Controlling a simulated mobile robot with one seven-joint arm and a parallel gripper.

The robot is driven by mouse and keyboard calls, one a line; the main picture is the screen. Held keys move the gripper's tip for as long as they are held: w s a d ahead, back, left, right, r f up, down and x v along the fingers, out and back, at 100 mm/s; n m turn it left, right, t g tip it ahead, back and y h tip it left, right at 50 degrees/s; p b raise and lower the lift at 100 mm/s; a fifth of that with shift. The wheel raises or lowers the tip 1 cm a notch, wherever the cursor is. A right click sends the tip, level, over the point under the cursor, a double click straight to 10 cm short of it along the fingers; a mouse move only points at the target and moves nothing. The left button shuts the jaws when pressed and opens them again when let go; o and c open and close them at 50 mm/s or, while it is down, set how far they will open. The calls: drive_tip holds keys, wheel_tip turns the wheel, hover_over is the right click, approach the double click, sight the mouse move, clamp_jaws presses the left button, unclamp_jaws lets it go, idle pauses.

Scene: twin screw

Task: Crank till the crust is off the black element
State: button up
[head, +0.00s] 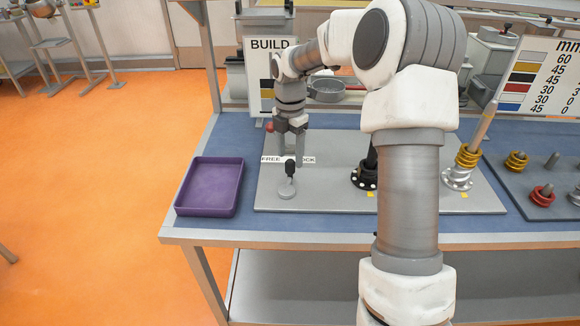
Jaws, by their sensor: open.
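My gripper (290,152) is open and points down over the front left of the grey plate, its fingers just above or around a small black crank knob (290,168); I cannot tell if they touch it. The knob stands up from a round grey crank disc (287,189). A label (307,160) behind it reads "FREE" and "…OCK", its middle covered by my gripper. The black element (364,179) stands on the plate to the right, a dark post on a black base with white dots. My arm hides part of it, and any crust is too small to tell.
A grey plate (330,200) lies on the blue bench top. A purple tray (210,186) is at left. A silver post with yellow rings (466,160) stands right of my arm. Further right is a board with yellow and red rings (541,195). A "BUILD" card (262,60) stands behind.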

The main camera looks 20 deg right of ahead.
sight(290, 160)
drive_tip(key=shift+f, duration=2.1)
clamp_jaws()
